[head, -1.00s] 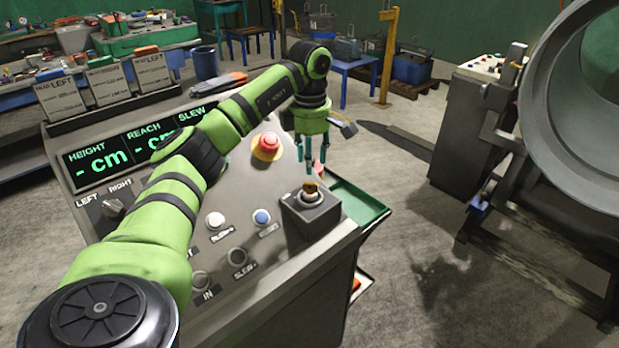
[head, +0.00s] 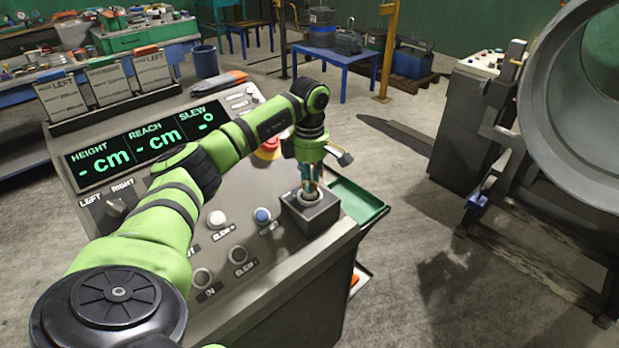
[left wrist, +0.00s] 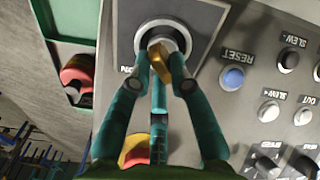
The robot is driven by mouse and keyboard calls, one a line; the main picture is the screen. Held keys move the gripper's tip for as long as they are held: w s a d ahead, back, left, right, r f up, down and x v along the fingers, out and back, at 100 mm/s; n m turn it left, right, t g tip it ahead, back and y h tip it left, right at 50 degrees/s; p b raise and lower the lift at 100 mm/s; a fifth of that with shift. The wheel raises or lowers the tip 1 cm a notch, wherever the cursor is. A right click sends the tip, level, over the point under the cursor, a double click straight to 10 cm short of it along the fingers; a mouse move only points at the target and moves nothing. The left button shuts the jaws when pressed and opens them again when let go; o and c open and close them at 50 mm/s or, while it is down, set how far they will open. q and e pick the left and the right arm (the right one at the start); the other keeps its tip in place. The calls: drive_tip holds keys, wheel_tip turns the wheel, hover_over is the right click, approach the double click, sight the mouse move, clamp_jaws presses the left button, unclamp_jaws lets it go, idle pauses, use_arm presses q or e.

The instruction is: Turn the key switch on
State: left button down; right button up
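The key switch (head: 310,214) is a grey box with a round metal collar at the near right corner of the sloped console. Its brass key (left wrist: 158,50) stands in the collar in the left wrist view and looks slanted there. My left gripper (head: 311,188) points down over the switch. Its teal fingers (left wrist: 160,72) have drawn in around the key and appear to touch it. The fingers hide part of the key, and contact on every side is hard to see. My right gripper is in neither view.
A red emergency stop (head: 267,150) on a yellow base sits just behind my left gripper. White and blue buttons (head: 262,215) lie left of the switch. The display (head: 145,146) reads dashes. A green tray (head: 357,203) adjoins the console's right side.

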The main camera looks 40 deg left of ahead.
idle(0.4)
use_arm(q)
drive_tip(key=m, duration=0.7)
drive_tip(key=shift+w+d+m+b, duration=0.1)
drive_tip(key=shift+d+m+b, duration=0.05)
drive_tip(key=shift+m+b, duration=0.15)
drive_tip(key=m, duration=0.4)
drive_tip(key=shift+d, duration=0.1)
drive_tip(key=shift+m, duration=2.1)
drive_tip(key=shift+d, duration=0.1)
drive_tip(key=c, duration=1.1)
unclamp_jaws()
drive_tip(key=shift+c, duration=0.2)
